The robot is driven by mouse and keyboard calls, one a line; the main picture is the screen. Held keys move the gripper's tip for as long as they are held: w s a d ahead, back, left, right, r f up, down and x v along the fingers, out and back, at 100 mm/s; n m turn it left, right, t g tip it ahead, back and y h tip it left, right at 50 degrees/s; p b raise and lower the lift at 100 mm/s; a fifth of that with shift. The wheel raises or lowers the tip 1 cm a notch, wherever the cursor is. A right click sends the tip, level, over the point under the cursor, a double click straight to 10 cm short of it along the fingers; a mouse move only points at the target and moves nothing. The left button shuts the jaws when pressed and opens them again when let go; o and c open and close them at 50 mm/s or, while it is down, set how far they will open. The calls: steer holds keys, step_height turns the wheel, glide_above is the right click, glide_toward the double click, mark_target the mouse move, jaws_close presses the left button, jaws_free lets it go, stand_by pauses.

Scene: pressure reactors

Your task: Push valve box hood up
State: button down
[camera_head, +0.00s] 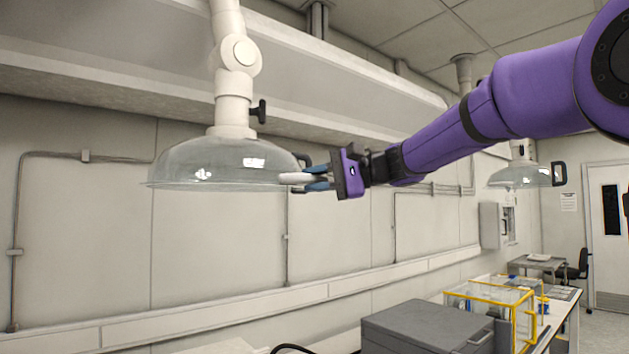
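The near valve box hood (220,163) is a clear dome hanging from a white jointed arm (234,85) in the left half of the view. Its black handle (304,158) is on the right rim, partly hidden by my fingers. My gripper (290,180) reaches in from the right on my purple arm, with its fingertips at the handle and rim. The fingers lie close together and overlap in this view. I cannot tell whether they grip the handle, pass through it or only touch it.
A second clear hood (518,177) with a black handle hangs farther back at right. Below are a grey box (428,326) and a yellow-framed clear enclosure (488,303) on a bench. A wide overhead duct (330,85) runs above.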

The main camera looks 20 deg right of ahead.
step_height(320, 180, up, 10)
steer(key=shift+f, duration=0.25)
steer(key=c, duration=1)
jaws_free()
steer(key=shift+s, duration=0.1)
steer(key=shift+f, duration=0.1)
steer(key=shift+d, duration=0.2)
steer(key=v, duration=1)
steer(key=shift+s+d, duration=0.1)
steer(key=shift+d, duration=0.1)
